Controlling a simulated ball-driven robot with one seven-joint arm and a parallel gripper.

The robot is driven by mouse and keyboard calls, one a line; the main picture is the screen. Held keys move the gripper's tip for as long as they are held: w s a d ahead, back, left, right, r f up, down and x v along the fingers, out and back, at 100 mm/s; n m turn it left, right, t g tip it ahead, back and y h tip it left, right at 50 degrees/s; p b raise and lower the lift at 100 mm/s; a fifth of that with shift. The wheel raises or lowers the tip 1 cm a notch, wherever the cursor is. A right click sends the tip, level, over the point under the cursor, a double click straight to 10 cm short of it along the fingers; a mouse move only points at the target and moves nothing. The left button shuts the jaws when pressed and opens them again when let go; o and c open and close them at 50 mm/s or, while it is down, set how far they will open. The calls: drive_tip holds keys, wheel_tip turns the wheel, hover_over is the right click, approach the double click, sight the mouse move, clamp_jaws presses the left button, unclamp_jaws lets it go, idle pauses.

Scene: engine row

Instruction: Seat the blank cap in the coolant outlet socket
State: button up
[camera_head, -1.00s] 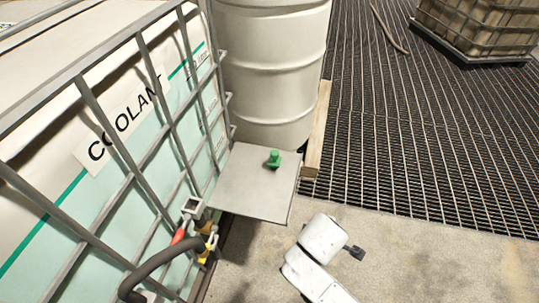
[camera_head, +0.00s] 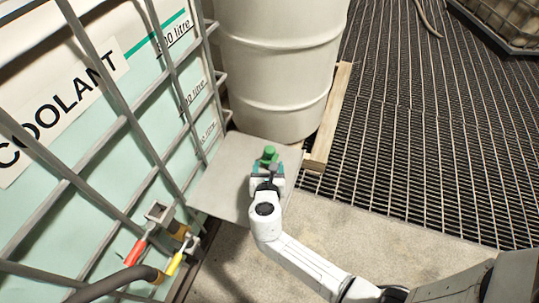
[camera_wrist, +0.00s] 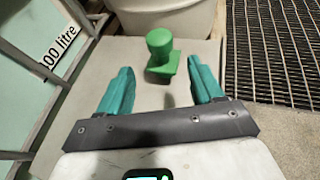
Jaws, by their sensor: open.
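The green blank cap (camera_head: 269,153) stands upright on the grey shelf plate (camera_head: 222,180) beside the coolant tank. In the wrist view the cap (camera_wrist: 161,52) shows a round knob on a squarish base. My gripper (camera_head: 268,168) is over the plate, close to the cap. In the wrist view its two teal fingers (camera_wrist: 165,82) are spread apart and point toward the cap, which lies just beyond the tips, between their lines. The fingers are open and empty. A hose fitting with a red lever (camera_head: 135,252) and a yellow lever (camera_head: 174,264) is at the tank's lower front; I cannot make out an open socket there.
The caged coolant tank (camera_head: 120,130) fills the left. A cream drum (camera_head: 280,70) stands right behind the plate, with a wooden beam (camera_head: 328,125) beside it. A dark hose (camera_head: 110,281) runs to the fitting. Concrete floor and open grating (camera_head: 430,130) lie to the right.

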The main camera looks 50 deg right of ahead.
sight(269, 156)
drive_tip(key=b+x, duration=0.2)
drive_tip(key=x, duration=0.6)
drive_tip(key=shift+w+d, duration=0.15)
drive_tip(key=shift+d, duration=0.2)
drive_tip(key=c, duration=1.1)
